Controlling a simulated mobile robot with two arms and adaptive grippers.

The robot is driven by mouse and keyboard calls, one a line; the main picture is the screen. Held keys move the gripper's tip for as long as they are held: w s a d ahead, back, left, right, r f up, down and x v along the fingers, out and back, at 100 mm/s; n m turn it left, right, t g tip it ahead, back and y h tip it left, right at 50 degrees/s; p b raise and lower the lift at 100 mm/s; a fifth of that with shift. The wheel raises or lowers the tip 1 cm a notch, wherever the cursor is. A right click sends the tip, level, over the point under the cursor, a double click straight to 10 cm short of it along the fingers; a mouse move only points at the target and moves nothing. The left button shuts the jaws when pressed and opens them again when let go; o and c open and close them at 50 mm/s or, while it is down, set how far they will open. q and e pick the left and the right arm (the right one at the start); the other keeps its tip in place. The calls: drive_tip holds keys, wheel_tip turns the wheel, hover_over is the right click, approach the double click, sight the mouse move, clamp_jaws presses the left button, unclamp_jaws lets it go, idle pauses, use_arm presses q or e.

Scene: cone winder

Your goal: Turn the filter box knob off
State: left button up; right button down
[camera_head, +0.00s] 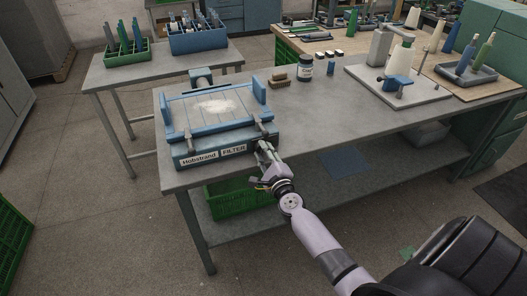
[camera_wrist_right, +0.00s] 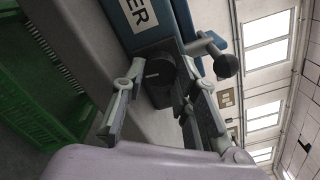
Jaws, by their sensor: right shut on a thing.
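The blue filter box (camera_head: 183,153) stands at the front left of the grey workbench, with "Hobstrand" and "FILTER" labels on its front. White fluff lies on its top. Its dark round knob (camera_wrist_right: 158,76), with a pale line mark, shows in the right wrist view beside the label. My right gripper (camera_head: 264,148) is at the right end of the box's front. In the right wrist view its fingers (camera_wrist_right: 160,90) stand on either side of the knob, shut on it. In the head view the gripper hides the knob. My left gripper is not in view.
A lever with a dark ball end (camera_wrist_right: 228,66) sticks out close to the right finger. A brush (camera_head: 279,81) and a dark jar (camera_head: 305,68) stand behind the box. A winder with a cone (camera_head: 400,60) is at the right. A green crate (camera_head: 240,194) is below.

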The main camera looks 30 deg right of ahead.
drive_tip(key=shift+n, duration=0.6)
drive_tip(key=c, duration=1.2)
unclamp_jaws()
drive_tip(key=shift+c, duration=0.2)
drive_tip(key=shift+f, duration=0.1)
